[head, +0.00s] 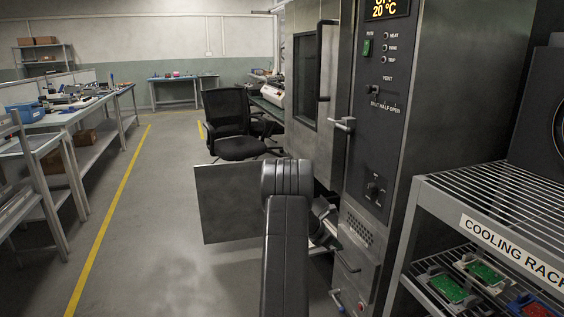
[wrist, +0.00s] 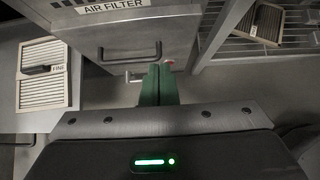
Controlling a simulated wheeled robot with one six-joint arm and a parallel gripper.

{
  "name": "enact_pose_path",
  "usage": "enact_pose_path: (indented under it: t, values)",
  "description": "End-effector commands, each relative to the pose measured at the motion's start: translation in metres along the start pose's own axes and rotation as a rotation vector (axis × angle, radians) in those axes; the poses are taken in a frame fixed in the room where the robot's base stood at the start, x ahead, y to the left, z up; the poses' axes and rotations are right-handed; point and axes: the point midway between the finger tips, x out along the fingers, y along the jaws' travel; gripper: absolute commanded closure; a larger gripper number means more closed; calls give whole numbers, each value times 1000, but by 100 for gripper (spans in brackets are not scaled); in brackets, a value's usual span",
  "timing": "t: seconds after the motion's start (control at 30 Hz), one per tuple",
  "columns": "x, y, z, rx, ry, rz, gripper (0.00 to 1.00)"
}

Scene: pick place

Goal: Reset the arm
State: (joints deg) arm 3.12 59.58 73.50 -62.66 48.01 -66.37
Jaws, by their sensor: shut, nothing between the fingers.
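My gripper (wrist: 159,74) shows in the wrist view as two green fingers pressed together, with nothing between them. It points toward a grey cabinet front labelled AIR FILTER (wrist: 125,30), which has a dark bar handle (wrist: 130,52). I cannot tell how far the fingers are from it. In the head view my black arm reaches forward from the bottom middle, and its links hide most of the gripper.
A tall oven cabinet (head: 425,130) stands right of my arm, with an open grey panel (head: 226,200) low on the left. A cooling rack (head: 480,215) holds green boards at right. A filter labelled FINE (wrist: 45,90) lies left in the wrist view. The left aisle floor is clear.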

Motion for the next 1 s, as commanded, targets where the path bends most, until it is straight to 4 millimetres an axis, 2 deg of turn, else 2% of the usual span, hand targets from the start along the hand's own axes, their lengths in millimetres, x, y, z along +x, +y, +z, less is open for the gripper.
enact_pose_path:
  t: [0.43, 0.57, 0.8, 1.0]
  values:
    - [84, -1, -2, 1, 0, -2, 100]
    - [104, -3, 4, 1, 0, -3, 100]
    - [117, -8, 22, 0, 1, -1, 100]
    - [116, -8, 20, 0, 1, 0, 100]
